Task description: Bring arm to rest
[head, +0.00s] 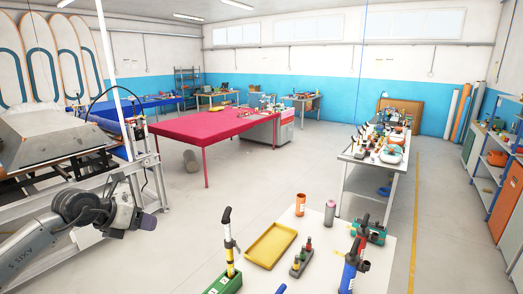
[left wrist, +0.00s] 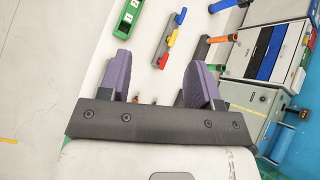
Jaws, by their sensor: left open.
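My left arm comes in from the left in the head view. Its left gripper (head: 147,221) hangs over open floor, left of the near white table (head: 318,275). In the left wrist view the two purple fingers of the left gripper (left wrist: 160,72) stand wide apart with nothing held between them. My right gripper is in neither view.
A metal frame with a grey hood (head: 50,137) stands close behind the left arm. The near table bears a yellow tray (head: 271,244), a green box (head: 224,284) with a pump, and an orange container (head: 300,204). A red table (head: 200,125) stands beyond clear floor.

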